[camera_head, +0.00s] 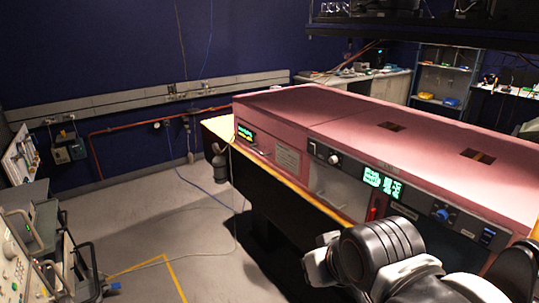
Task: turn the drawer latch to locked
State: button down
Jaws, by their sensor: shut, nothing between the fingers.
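A long pink-topped enclosure (300,106) stands on a bench across the middle and right. Its front has several panels, with a grey lower panel (328,186) near the middle. A small red part (373,213) sits upright at that panel's right end; I cannot tell whether it is the drawer latch or how it is turned. A blue knob (440,214) is on the front farther right. My arm covers part of the lower right front. My gripper cannot be made out in this view.
Grey equipment (22,255) stands at the lower left. The grey floor (150,225) between is mostly open, with a thin cable lying across it.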

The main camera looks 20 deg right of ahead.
aim_at(373, 212)
jog(key=z, duration=0.95)
